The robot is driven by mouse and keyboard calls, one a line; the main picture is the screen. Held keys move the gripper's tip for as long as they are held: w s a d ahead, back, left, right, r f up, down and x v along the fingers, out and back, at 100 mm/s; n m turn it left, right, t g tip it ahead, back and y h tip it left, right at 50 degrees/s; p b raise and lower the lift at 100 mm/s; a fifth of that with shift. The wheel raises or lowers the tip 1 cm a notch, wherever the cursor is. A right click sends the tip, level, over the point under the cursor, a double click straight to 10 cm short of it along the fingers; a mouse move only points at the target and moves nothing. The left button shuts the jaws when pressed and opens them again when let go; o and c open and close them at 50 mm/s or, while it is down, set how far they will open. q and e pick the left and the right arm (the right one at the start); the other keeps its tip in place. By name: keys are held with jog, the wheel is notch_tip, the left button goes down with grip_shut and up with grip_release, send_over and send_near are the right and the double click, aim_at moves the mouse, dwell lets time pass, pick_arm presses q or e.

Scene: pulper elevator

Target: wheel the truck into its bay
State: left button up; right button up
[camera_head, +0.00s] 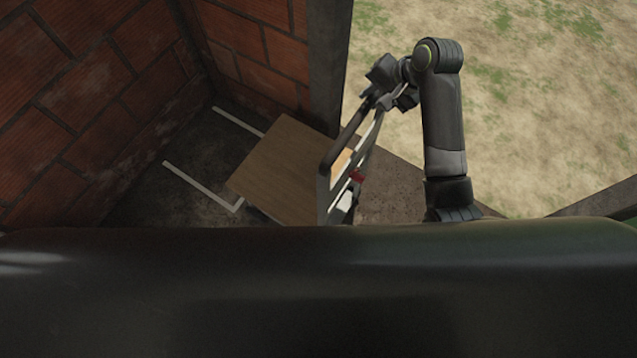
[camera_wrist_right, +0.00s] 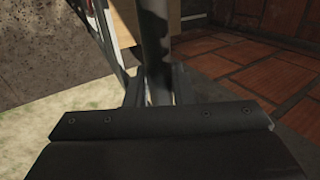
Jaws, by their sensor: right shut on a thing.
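The truck is a flat cart with a wooden deck (camera_head: 285,165) and an upright metal frame with a handle (camera_head: 345,140) at its right end. Its deck lies partly over the white floor lines (camera_head: 205,186) that mark the bay in the brick corner. My right gripper (camera_head: 388,80) is at the top of the handle, shut on it. In the right wrist view the dark handle bar (camera_wrist_right: 155,50) runs up between the fingers of my right gripper (camera_wrist_right: 155,92). The near end of the truck is hidden behind my own dark body. My left gripper is not in view.
Brick walls (camera_head: 85,95) close the bay on the left and at the back. A dark post (camera_head: 328,60) stands close behind the truck. Bare sandy ground with grass (camera_head: 540,100) lies open on the right, beyond the floor's edge.

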jog(key=w+a, duration=0.6)
jog(key=a, duration=0.3)
jog(key=shift+w+a, duration=0.2)
jog(key=shift+a, duration=0.05)
